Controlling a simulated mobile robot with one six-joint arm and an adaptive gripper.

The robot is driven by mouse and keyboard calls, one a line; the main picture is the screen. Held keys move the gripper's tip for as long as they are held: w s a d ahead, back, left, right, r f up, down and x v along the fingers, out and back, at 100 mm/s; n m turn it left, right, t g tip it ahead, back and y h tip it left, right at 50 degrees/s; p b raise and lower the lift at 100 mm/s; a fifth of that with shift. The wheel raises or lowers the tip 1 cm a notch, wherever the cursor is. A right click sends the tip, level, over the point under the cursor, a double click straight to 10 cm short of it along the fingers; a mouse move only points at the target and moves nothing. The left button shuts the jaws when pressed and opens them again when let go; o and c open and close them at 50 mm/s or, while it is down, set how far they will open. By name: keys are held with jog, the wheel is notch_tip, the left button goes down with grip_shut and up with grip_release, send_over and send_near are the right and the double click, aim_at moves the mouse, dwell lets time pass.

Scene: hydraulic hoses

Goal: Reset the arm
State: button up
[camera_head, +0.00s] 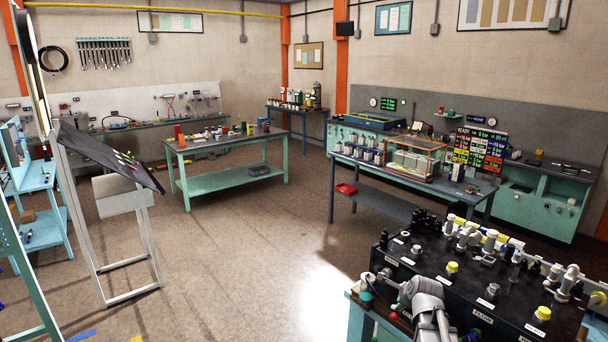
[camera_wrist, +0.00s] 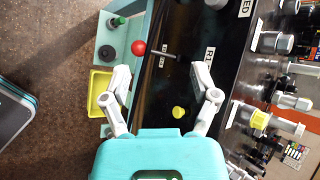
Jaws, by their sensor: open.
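My gripper (camera_wrist: 162,82) is open in the wrist view, its two grey fingers spread apart with nothing between them. Its teal body fills the bottom of that view. It hangs over the edge of the black hydraulic bench (camera_wrist: 165,120), which carries white labels. A yellow cap (camera_wrist: 179,112) and a red ball knob (camera_wrist: 138,47) on a thin lever show close to the fingers. In the head view my grey arm reaches over the left front part of the black bench (camera_head: 465,290) at the bottom right. The fingertips are hard to make out there.
A yellow tray (camera_wrist: 100,92) and a green-topped item (camera_wrist: 117,21) sit on a teal surface beside the bench. Fittings (camera_wrist: 285,100) crowd the bench. In the head view, a teal workbench (camera_head: 225,143) and a display table (camera_head: 400,178) stand behind. The floor (camera_head: 255,250) between is clear.

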jog(key=s+a+f+n+g+b, duration=0.4)
jog(key=s+f+n, duration=0.4)
jog(key=s+n, duration=0.2)
jog(key=s+a+f+n+g+b, duration=0.4)
jog(key=s+a+f+n+b, duration=0.3)
jog(key=n, duration=0.6)
jog(key=s+f, duration=0.2)
jog(key=s, duration=0.1)
jog(key=shift+a+g+h, duration=0.2)
jog(key=shift+g+h, duration=0.2)
jog(key=shift+f, duration=0.1)
jog(key=shift+c, duration=0.2)
jog(key=shift+c, duration=1.2)
